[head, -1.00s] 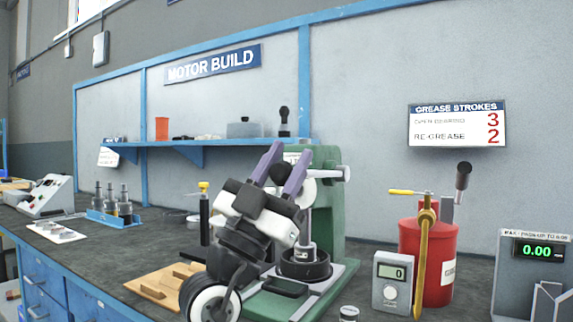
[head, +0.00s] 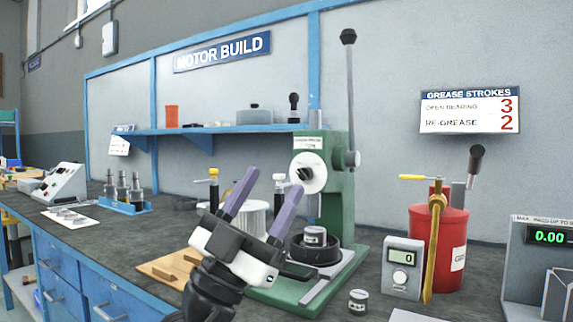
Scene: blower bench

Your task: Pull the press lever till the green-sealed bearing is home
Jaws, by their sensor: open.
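The green press (head: 338,205) stands on the bench right of centre. Its lever (head: 350,95) stands nearly upright, with a black knob (head: 348,37) on top. A black round dish (head: 326,254) sits on the press base, with a small labelled silver cylinder (head: 315,236) in it. I cannot make out a green seal. My gripper (head: 274,180) is open and empty, its purple fingers pointing up, in front and left of the press. It is well below and left of the knob and apart from the lever. My gripper hides part of the press base.
A red grease tub (head: 452,255) and a grey meter (head: 402,262) stand right of the press, with a small jar (head: 358,301) in front. A white ribbed cylinder (head: 254,215) and a wooden board (head: 165,269) are to the left. The far right holds a digital gauge (head: 549,237).

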